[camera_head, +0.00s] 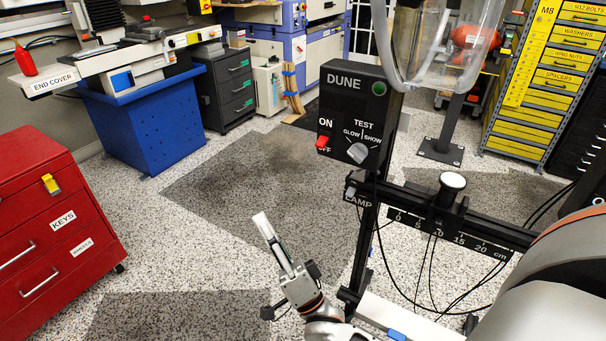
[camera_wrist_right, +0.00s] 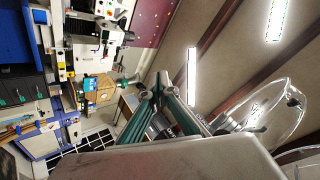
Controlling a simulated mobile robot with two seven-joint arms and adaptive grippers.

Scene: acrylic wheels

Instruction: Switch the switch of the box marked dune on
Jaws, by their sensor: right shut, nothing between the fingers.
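The black box marked DUNE (camera_head: 352,115) is fixed on a dark upright post in the head view. I cannot tell clearly which way the switch is tipped. My right gripper (camera_head: 263,220) is shut and empty, below and to the left of the box, apart from it and pointing up. Its fingers also show in the right wrist view (camera_wrist_right: 160,80), where I do not make out the box. My left gripper is not in view.
A grey knob (camera_head: 357,152) marked TEST sits right of the switch, below a round green part (camera_head: 379,88). A ruled black rail (camera_head: 460,222) crosses below the box. Clear wheels (camera_head: 455,50) hang close at its upper right. A red cabinet (camera_head: 50,235) stands left; floor between is free.

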